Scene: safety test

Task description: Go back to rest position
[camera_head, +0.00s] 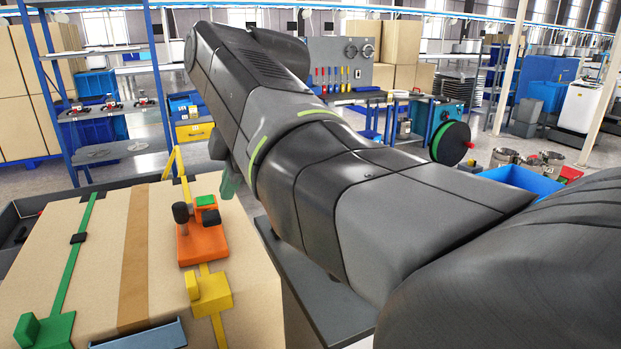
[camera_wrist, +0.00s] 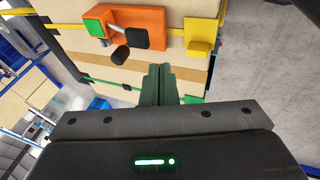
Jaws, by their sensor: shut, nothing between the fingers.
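My gripper shows in the wrist view (camera_wrist: 158,84), with its two dark green fingers together and nothing between them. In the head view only a small greenish part of the gripper (camera_head: 227,183) shows past my arm. A big cardboard box (camera_head: 100,255) is at the lower left. On it sits an orange block (camera_head: 205,246) with a black knob and a green button, which also shows in the wrist view (camera_wrist: 150,18). The gripper appears apart from the orange block, beside it. My arm stretches across the middle of the head view and hides what lies behind it.
On the box are a yellow clasp (camera_head: 210,292) with a yellow strap, a green clasp (camera_head: 45,330) with a green strap, and a grey-blue handle (camera_head: 140,335). A blue shelf rack (camera_head: 70,130) stands behind. A blue bin (camera_head: 522,180) is at right. Open floor lies between.

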